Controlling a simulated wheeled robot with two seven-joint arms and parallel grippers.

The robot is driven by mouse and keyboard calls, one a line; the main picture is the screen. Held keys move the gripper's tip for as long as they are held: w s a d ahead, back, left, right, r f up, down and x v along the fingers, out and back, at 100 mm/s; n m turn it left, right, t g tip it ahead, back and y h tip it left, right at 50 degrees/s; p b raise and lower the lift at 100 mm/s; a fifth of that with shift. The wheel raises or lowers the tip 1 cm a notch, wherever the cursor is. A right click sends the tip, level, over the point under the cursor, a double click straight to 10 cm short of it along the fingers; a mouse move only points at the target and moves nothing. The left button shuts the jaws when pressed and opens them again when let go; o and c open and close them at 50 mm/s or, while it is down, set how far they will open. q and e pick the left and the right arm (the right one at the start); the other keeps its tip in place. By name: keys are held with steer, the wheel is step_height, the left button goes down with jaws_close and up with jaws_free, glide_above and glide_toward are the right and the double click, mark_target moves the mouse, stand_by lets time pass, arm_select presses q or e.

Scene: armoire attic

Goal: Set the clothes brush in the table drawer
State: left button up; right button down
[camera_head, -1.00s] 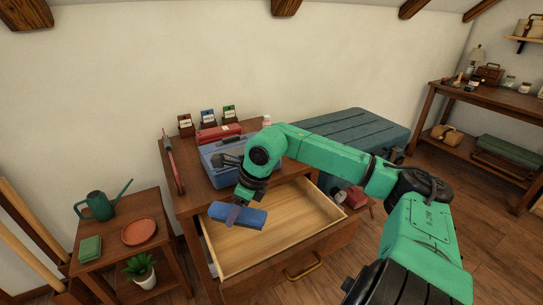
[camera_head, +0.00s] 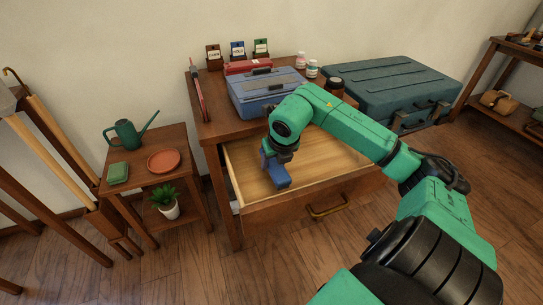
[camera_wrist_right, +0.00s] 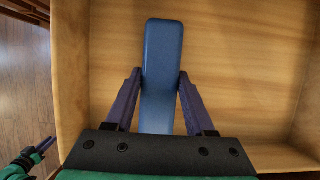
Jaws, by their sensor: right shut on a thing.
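The clothes brush (camera_head: 279,175), a long blue block, is inside the open table drawer (camera_head: 312,196). It fills the middle of the right wrist view (camera_wrist_right: 162,65), pointing away from me. My right gripper (camera_head: 272,158) is shut on it, with one purple finger on each side in the wrist view (camera_wrist_right: 162,85). The brush is over the left part of the pale wooden drawer floor; I cannot tell whether it touches it. My left gripper (camera_wrist_right: 45,146) shows small at the lower left of the wrist view, outside the drawer, too small to read.
The table top (camera_head: 215,120) above the drawer holds a blue case (camera_head: 262,95), a red box (camera_head: 248,67) and small bottles. A low side table (camera_head: 185,148) with a watering can (camera_head: 128,133) stands left. A large teal suitcase (camera_head: 390,88) is right. The drawer's right part is clear.

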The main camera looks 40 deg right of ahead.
steer(key=shift+f, duration=0.9)
steer(key=w, duration=0.2)
steer(key=w+d, duration=0.1)
steer(key=shift+w+d+r+p, duration=0.1)
steer(key=shift+w+r+p, duration=0.25)
steer(key=shift+w+f, duration=0.1)
steer(key=shift+f, duration=0.6)
steer(key=shift+d+f, duration=0.1)
steer(key=shift+f, duration=0.05)
arm_select(q)
steer(key=shift+s+f, duration=0.1)
arm_select(e)
steer(key=shift+c, duration=1.3)
jaws_free()
